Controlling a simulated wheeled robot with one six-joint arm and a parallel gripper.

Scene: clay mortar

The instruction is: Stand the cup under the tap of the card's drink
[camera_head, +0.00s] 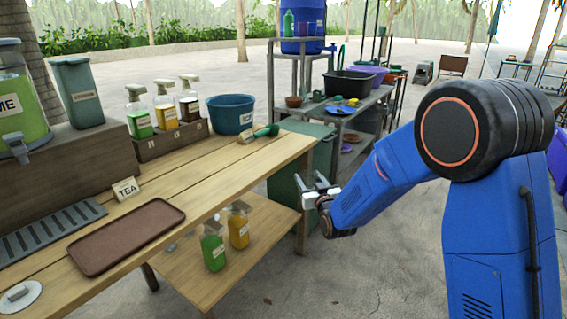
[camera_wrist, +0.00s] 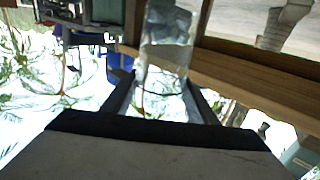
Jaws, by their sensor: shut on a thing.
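My gripper (camera_head: 318,192) is off the right end of the wooden bench (camera_head: 225,178). In the wrist view my gripper (camera_wrist: 165,95) is shut on a clear see-through cup (camera_wrist: 167,45) between its fingers. The cup is hard to make out in the head view. A small card reading TEA (camera_head: 126,188) stands on the bench behind a brown tray. A dispenser (camera_head: 20,95) of green liquid, its label partly cut off to "ME", stands at the far left with a grey tap (camera_head: 17,148) at its front. Other taps are not in view.
On the bench are a slotted drip tray (camera_head: 50,232), a brown tray (camera_head: 128,236), a box of spray bottles (camera_head: 170,138) and a blue tub (camera_head: 231,114). A grey canister (camera_head: 77,92) stands beside the dispenser. Two bottles (camera_head: 213,246) stand on the lower shelf.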

